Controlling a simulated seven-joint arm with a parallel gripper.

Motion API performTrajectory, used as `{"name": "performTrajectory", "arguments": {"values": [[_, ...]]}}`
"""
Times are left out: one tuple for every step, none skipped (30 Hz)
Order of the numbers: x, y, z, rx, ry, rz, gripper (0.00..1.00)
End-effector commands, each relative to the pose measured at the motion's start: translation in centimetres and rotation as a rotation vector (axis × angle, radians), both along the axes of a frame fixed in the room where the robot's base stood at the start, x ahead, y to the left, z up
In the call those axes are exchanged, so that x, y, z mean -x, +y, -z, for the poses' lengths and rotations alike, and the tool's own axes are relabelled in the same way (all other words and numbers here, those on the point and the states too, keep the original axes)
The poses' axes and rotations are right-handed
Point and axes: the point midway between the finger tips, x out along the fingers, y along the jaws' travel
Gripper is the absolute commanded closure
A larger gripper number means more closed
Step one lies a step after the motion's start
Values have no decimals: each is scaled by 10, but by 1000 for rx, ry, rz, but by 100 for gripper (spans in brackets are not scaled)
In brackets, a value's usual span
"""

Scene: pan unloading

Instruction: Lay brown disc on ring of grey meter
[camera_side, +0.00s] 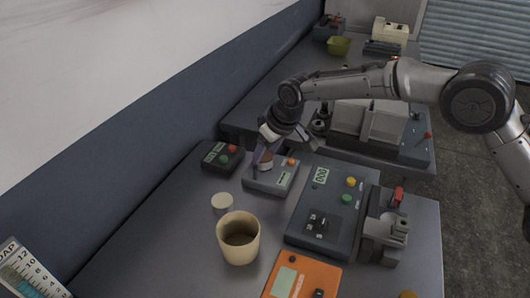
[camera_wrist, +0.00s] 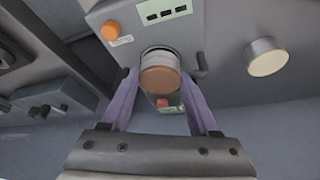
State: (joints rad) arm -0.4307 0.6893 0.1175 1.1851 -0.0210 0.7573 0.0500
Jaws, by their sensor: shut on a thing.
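The brown disc (camera_wrist: 160,80) is held between the two purple fingers of my gripper (camera_wrist: 159,76) in the wrist view. In the side view my gripper (camera_side: 263,153) points down over the grey meter (camera_side: 261,186), with the disc (camera_side: 266,155) partly hidden by the fingers. The grey meter (camera_wrist: 115,15) has a display and an orange knob (camera_wrist: 112,31). Its pale ring (camera_wrist: 160,55) shows just beyond the disc in the wrist view, partly covered by it. I cannot tell whether the disc touches the ring.
A dark box with red and green buttons (camera_side: 221,156) stands left of the meter. A pale short cylinder (camera_side: 222,203) and a beige cup (camera_side: 238,240) stand in front. A large dark meter (camera_side: 325,205) and an orange meter (camera_side: 300,277) are to the right.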

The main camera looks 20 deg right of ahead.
Motion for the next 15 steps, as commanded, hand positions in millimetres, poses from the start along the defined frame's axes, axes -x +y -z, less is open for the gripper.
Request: {"name": "performTrajectory", "arguments": {"values": [[0, 0, 1, 0, -1, 0, 100], [0, 0, 1, 0, -1, 0, 100], [0, 0, 2, -1, -2, 0, 100], [0, 0, 2, -1, -2, 0, 100], [0, 0, 3, -1, -2, 0, 100], [0, 0, 3, -1, -2, 0, 100], [0, 0, 4, -1, -2, 0, 100], [0, 0, 5, -1, -2, 0, 100], [0, 0, 5, -1, -2, 0, 100], [0, 0, 6, 0, -1, 0, 100], [0, 0, 6, 0, -1, 0, 100], [0, 0, 6, -1, -2, 0, 34], [0, 0, 6, -1, -2, 0, 28], [0, 0, 6, 0, -1, 0, 23], [0, 0, 6, 0, -1, 0, 16]]}}
